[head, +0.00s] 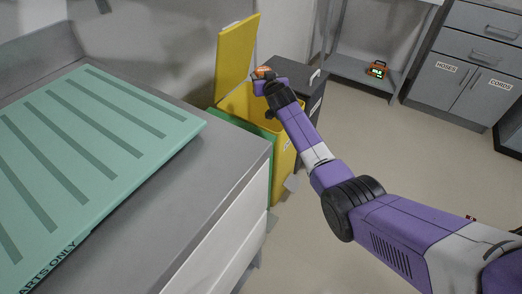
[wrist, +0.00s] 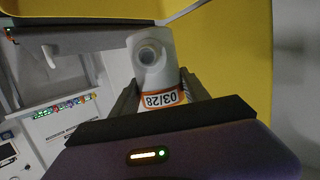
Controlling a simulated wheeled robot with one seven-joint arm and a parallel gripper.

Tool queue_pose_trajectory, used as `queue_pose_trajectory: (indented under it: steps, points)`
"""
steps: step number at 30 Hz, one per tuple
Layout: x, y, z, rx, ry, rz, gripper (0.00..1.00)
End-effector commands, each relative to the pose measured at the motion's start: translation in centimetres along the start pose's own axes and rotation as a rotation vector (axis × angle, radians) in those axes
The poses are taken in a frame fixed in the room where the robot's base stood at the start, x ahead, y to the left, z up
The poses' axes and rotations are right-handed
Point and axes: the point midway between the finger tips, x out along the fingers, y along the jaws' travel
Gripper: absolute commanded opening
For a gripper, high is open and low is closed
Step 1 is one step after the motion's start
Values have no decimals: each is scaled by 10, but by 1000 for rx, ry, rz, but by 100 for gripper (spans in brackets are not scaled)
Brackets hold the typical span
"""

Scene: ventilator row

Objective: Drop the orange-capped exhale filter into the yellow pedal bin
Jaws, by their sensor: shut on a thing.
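The exhale filter (wrist: 153,72) is a white piece with a round port and an orange-edged label reading 03/28. My gripper (wrist: 160,95) is shut on it, one finger on each side. In the head view, a small orange patch of the filter (head: 263,71) shows at the tip of my gripper. The yellow pedal bin (head: 284,178) stands beyond the counter's end with its lid (head: 236,58) raised. My gripper appears above the bin's opening; its exact height over the rim is hard to tell. The bin's inside is mostly hidden by my arm.
A green bin (head: 231,119) stands between the counter and the yellow bin. A dark grey bin (head: 291,73) is close behind on the right. The grey counter (head: 225,150) carries a green mat (head: 100,150). An orange device (head: 377,69) sits on a low shelf.

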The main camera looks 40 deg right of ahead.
Motion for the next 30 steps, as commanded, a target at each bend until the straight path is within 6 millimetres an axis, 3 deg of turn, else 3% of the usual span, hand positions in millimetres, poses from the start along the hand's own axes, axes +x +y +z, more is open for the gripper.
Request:
queue_pose_trajectory:
  steps: [15, 26, 27, 30]
  points:
    - [13, 0, 51, 0, 1, 0, 13]
    - [14, 0, 54, 0, 1, 0, 13]
    - [14, 0, 54, 0, 1, -1, 61]
    - [14, 0, 54, 0, 1, -1, 79]
